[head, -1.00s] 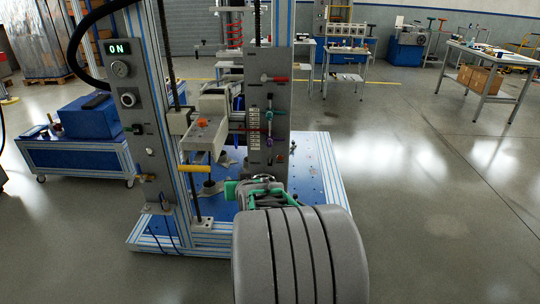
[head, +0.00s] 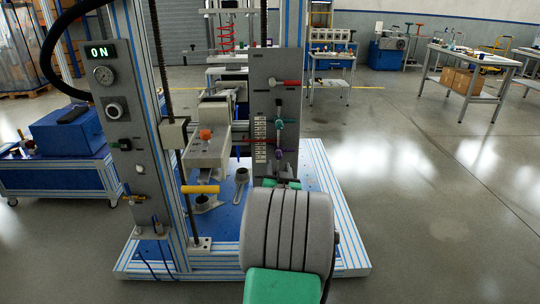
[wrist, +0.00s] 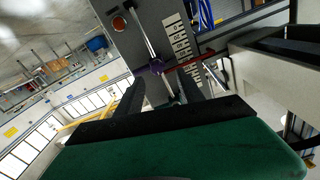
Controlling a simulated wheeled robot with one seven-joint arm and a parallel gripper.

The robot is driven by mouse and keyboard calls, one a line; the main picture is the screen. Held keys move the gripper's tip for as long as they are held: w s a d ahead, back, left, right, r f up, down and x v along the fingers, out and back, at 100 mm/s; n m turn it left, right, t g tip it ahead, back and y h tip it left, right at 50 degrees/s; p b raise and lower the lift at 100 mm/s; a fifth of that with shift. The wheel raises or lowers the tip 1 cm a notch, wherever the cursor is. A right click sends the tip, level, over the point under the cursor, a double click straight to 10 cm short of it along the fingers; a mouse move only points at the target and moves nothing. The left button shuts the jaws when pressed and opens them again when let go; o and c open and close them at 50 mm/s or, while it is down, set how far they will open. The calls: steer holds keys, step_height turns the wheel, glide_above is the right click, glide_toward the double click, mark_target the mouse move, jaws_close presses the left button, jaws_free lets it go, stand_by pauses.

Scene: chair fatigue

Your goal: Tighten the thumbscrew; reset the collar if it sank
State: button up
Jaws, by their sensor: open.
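The grey panel (head: 266,100) carries a white marked scale (head: 259,138) with a thin red pointer (head: 250,141) across it. Beside the scale is a vertical rod with a teal knob (head: 279,124) and, lower, a purple knob (head: 276,155). I cannot tell which part is the thumbscrew or the collar. The purple knob also shows in the wrist view (wrist: 156,66), near the red pointer (wrist: 195,57). My gripper (wrist: 161,88) is open and appears empty, its dark fingers pointing toward the panel below the purple knob. In the head view my arm mostly hides it.
A red-handled lever (head: 288,83) sits higher on the panel. The press head with an orange knob (head: 206,134) stands left of the panel, above a yellow handle (head: 200,189).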

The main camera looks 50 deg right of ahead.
mark_target(279, 157)
steer(key=x, duration=0.7)
steer(key=shift+s+d, duration=0.15)
steer(key=shift+s, duration=0.15)
jaws_close()
